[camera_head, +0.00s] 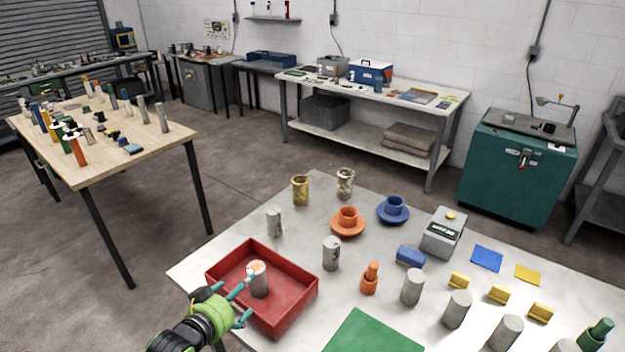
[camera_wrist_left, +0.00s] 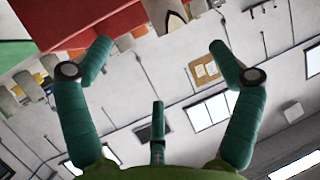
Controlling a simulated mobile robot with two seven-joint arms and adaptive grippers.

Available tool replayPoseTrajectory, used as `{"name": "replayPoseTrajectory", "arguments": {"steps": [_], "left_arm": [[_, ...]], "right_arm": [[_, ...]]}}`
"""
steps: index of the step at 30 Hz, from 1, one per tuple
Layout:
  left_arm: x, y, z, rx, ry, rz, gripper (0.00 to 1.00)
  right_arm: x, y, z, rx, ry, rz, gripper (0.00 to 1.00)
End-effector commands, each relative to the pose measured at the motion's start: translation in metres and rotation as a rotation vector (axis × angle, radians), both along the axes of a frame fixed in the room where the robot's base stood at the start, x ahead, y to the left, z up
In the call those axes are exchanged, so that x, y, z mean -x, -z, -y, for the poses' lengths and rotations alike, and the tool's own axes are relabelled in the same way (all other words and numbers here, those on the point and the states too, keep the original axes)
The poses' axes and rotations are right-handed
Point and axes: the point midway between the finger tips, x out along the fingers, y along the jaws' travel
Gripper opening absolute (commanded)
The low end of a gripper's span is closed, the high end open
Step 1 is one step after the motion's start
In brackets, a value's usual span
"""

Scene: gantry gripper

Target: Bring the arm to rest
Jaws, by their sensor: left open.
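My left gripper (camera_head: 244,301) comes in from the lower left of the head view, with teal fingers and a green body. It is at the near left side of the red tray (camera_head: 296,300). A grey cylinder with an orange-marked top (camera_head: 259,280) stands upright in the tray, just beyond the fingertips; I cannot tell whether they touch it. In the left wrist view the gripper (camera_wrist_left: 158,48) has its fingers spread wide with nothing between them. The red tray (camera_wrist_left: 70,25) shows at the top left there, tilted. My right gripper is not in view.
The white table (camera_head: 195,272) also holds grey cylinders (camera_head: 331,253), an orange cup (camera_head: 347,219), a blue cup (camera_head: 393,209), a green mat (camera_head: 372,334) and yellow blocks (camera_head: 459,281). A wooden table (camera_head: 160,141) stands to the left, with bare floor between.

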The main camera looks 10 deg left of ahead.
Motion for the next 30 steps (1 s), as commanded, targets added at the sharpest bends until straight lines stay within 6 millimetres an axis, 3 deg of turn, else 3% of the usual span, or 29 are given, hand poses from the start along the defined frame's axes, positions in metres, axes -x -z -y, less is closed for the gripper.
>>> {"name": "replayPoseTrajectory", "arguments": {"steps": [5, 12, 18, 28, 30], "left_arm": [[0.025, 0.018, 0.021, -0.017, 0.014, -0.101, 0.91], [0.118, 0.055, 0.067, -0.094, 0.039, -0.436, 0.91], [0.174, 0.060, 0.080, -0.130, 0.040, -0.620, 0.91], [0.250, 0.053, 0.091, -0.154, 0.032, -0.854, 0.91], [0.248, 0.072, 0.090, -0.159, 0.033, -0.869, 0.91]], "right_arm": [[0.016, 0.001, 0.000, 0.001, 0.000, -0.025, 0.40], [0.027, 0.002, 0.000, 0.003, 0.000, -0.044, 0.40], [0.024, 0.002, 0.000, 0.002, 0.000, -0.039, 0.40], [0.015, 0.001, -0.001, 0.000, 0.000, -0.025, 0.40], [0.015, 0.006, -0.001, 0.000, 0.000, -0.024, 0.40]]}}
